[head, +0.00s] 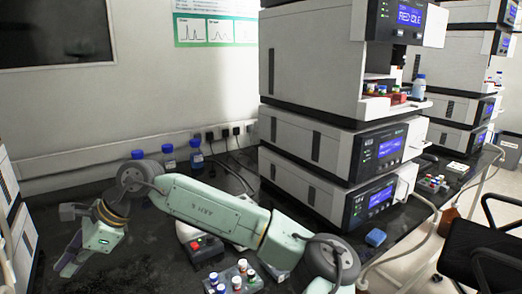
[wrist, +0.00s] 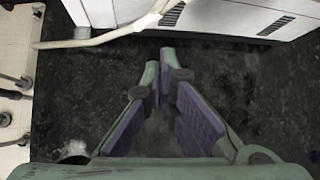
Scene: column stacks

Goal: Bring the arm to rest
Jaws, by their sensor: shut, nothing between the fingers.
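My pale green arm (head: 215,208) stretches low across the dark bench, from the lower right to the left. My gripper (head: 68,262) is at the left end, fingers pointing down and to the left above the bench. In the wrist view my gripper (wrist: 160,78) shows its two fingers with purple pads coming together at the tips, shut with nothing between them. The dark bench top (wrist: 90,100) lies below the fingers. I cannot tell the exact height of the fingertips above it.
A tall instrument stack (head: 312,85) stands right of centre. Blue-capped bottles (head: 168,158) line the wall behind the arm. A vial rack (head: 232,278) sits at the front beside my arm. Another white stack (head: 15,225) is at the left edge, close to my gripper.

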